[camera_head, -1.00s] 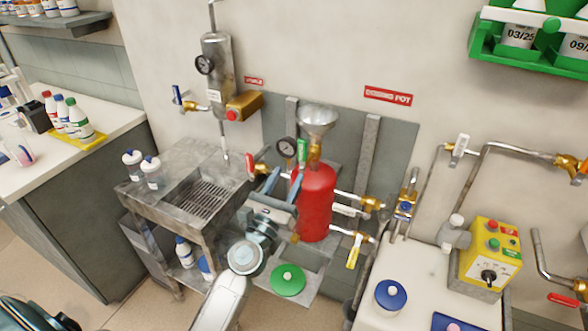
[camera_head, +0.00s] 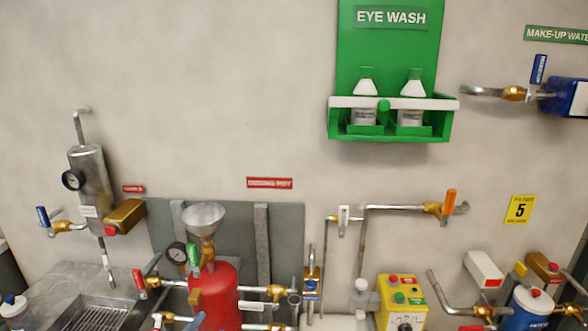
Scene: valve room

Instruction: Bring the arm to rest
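My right gripper is not in view. The red pot has a steel funnel (camera_head: 204,220) on top, a round gauge (camera_head: 176,255) and a green-handled valve (camera_head: 193,256).
A steel sink (camera_head: 98,314) stands at the lower left. A steel cylinder (camera_head: 93,182) with valves hangs above it. A yellow control box (camera_head: 402,300), pipes and a blue-labelled canister (camera_head: 531,309) are at right. A green eye wash station (camera_head: 388,62) is on the wall.

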